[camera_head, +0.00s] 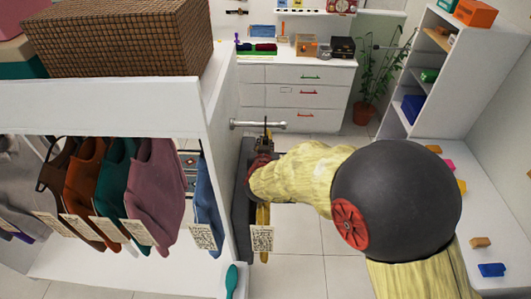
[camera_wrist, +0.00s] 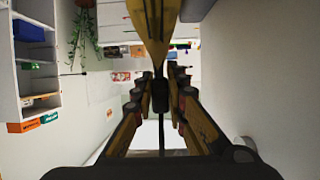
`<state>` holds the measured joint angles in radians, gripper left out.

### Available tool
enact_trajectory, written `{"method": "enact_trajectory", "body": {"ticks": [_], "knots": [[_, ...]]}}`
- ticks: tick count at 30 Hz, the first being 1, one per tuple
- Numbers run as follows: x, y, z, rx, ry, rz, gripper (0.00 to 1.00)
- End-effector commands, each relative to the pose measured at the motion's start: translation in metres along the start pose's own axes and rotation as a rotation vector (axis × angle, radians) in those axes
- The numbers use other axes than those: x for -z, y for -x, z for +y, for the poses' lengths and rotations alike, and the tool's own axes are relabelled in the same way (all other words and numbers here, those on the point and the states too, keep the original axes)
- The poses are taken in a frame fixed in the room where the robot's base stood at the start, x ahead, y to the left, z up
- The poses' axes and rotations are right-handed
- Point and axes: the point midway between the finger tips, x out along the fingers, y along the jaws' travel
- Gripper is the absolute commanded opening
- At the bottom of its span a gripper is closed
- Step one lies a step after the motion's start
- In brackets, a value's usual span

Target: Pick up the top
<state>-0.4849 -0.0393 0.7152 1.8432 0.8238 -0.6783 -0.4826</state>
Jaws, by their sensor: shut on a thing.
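A yellow top (camera_head: 262,215) with a pale printed tag (camera_head: 262,238) hangs edge-on below my gripper (camera_head: 263,165), just right of the wardrobe's side panel. My gripper is shut on it, seemingly near its hanger; the exact grip is partly hidden by the wrist and arm. In the wrist view the yellow top (camera_wrist: 154,30) shows as a narrow strip at the upper middle, beyond the fingers of my gripper (camera_wrist: 160,85). A thin dark piece lies between the fingers; I cannot tell whether it is the hanger.
Brown, orange, teal, mauve and blue garments (camera_head: 155,190) hang inside the white wardrobe (camera_head: 120,112) at left. A metal bar (camera_head: 258,125) juts from its side panel. A woven box (camera_head: 125,40) sits on top. Drawers (camera_head: 295,95), a plant (camera_head: 370,85) and shelves stand behind.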

Motion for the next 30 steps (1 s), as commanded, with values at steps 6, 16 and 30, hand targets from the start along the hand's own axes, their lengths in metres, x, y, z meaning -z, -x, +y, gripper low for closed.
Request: {"method": "enact_trajectory", "body": {"ticks": [6, 16, 30], "knots": [[0.020, 0.017, -0.001, 0.002, -0.001, 0.002, 0.00], [-0.013, 0.095, -0.002, 0.005, 0.000, 0.003, 0.00], [-0.044, 0.170, -0.001, 0.001, -0.002, 0.003, 0.00]]}}
